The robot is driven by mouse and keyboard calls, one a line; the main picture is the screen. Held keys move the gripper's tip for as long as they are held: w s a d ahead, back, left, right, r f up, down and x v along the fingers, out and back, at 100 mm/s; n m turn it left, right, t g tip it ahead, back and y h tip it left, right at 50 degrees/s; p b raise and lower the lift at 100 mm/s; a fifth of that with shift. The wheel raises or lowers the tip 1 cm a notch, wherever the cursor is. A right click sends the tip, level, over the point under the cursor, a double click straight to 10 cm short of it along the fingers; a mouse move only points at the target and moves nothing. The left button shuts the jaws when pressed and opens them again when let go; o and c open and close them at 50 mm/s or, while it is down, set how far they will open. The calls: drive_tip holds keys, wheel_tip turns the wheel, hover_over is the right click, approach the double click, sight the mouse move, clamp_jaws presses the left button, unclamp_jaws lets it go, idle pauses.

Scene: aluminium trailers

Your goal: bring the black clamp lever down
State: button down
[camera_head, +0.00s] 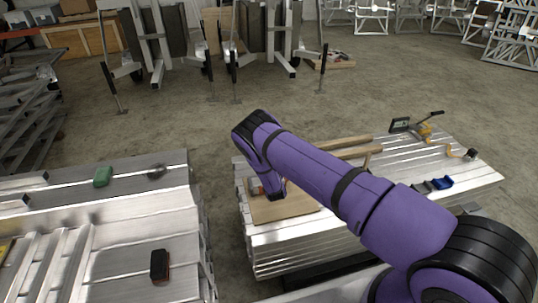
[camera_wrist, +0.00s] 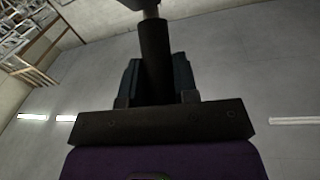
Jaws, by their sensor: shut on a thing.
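In the wrist view, the black clamp lever (camera_wrist: 154,45) is a dark round grip with a pale metal rod at its upper end. My gripper (camera_wrist: 157,78) is shut on this grip, with one dark finger on each side. In the head view, my purple arm reaches over a wooden board (camera_head: 285,209) on the aluminium trailer bed at centre. The end of my arm is low over the board's left part, beside a small grey and reddish thing (camera_head: 256,187). My fingers and the lever cannot be made out in the head view.
The aluminium bed (camera_head: 470,172) also carries a yellow tool (camera_head: 425,131), a dark-screened device (camera_head: 399,125) and blue and black pieces (camera_head: 442,183). Another bed at left holds a green block (camera_head: 103,176) and a black brush-like block (camera_head: 160,265). A floor gap separates the beds.

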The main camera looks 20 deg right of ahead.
drive_tip(key=shift+s+f+m+t+h, duration=0.25)
drive_tip(key=shift+s+f+t, duration=0.35)
drive_tip(key=shift+f+t, duration=0.4)
drive_tip(key=shift+s+f+m+t+h, duration=0.15)
drive_tip(key=shift+s+f+t+h, duration=0.15)
drive_tip(key=shift+s+f+t, duration=0.5)
drive_tip(key=shift+s+f+m+t+h, duration=0.25)
drive_tip(key=shift+s+f+t, duration=0.15)
drive_tip(key=shift+f+t, duration=0.8)
drive_tip(key=shift+f, duration=0.1)
drive_tip(key=c, duration=0.9)
unclamp_jaws()
drive_tip(key=shift+s+f, duration=0.25)
drive_tip(key=shift+s, duration=0.05)
drive_tip(key=s, duration=0.4)
drive_tip(key=s+a, duration=0.1)
drive_tip(key=s, duration=0.3)
drive_tip(key=s+a, duration=0.1)
drive_tip(key=s, duration=0.3)
drive_tip(key=shift+s+f, duration=0.1)
